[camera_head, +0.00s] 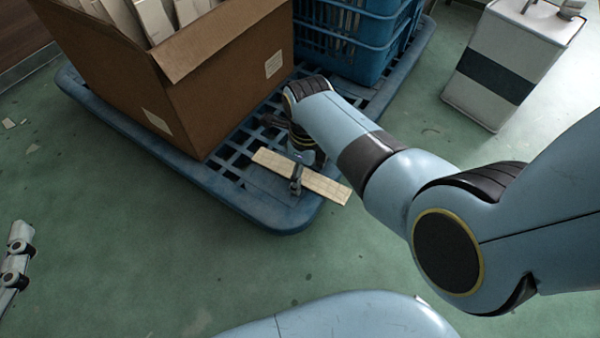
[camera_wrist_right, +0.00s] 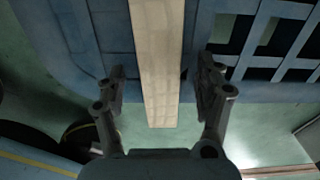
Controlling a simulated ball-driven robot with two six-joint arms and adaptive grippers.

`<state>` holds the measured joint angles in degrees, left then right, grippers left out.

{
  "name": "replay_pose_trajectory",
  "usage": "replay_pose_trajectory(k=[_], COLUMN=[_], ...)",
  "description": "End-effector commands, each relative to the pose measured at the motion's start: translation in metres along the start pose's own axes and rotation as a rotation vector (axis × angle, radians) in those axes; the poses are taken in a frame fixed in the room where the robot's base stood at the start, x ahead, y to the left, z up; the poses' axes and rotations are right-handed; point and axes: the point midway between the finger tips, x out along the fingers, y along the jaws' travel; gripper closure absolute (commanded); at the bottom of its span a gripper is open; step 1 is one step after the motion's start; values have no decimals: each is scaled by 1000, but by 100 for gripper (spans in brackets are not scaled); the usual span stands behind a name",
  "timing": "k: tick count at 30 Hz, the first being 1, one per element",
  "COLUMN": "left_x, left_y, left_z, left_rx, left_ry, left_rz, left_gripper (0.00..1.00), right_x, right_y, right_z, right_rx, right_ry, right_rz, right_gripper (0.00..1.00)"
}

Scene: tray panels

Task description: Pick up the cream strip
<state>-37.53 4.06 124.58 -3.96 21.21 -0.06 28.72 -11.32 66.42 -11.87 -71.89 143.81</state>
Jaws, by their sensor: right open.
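The cream strip (camera_head: 325,187) is a long flat pale piece lying across the near corner of the blue pallet, with its right end past the edge. My right gripper (camera_head: 296,176) is at the strip's middle, one finger showing on its near side. In the right wrist view the strip (camera_wrist_right: 158,60) runs between the two open fingers of the right gripper (camera_wrist_right: 162,75), with a gap on each side. A grey jointed part at the left edge looks like my left gripper (camera_head: 17,262); its jaws cannot be made out.
The blue slatted pallet (camera_head: 262,205) carries a large open cardboard box (camera_head: 215,95) holding pale panels, close behind the strip. Stacked blue crates (camera_head: 345,50) stand at the back. A white canister with a dark band (camera_head: 512,62) stands at right. The green floor in front is mostly clear.

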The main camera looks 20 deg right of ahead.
Motion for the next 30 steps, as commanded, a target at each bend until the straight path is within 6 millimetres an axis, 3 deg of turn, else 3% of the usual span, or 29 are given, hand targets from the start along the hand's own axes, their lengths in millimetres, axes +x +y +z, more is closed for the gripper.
replay_pose_trajectory(k=[2,13,26,29,30], left_x=[0,0,0,-4,-14], left_y=[0,0,0,0,1], left_z=[0,0,2,11,24], left_rx=[0,0,-2,-5,-10], left_ry=[0,-2,-15,-55,-106], left_rz=[0,0,-1,-1,0], left_gripper=[60,60,60,60,60], right_x=[0,0,-2,-5,-7], right_y=[0,0,0,0,0], right_z=[0,0,0,0,0], right_rx=[0,0,0,0,0], right_ry=[0,0,0,0,-1], right_rz=[0,0,0,0,0], right_gripper=[32,81,82,82,82])
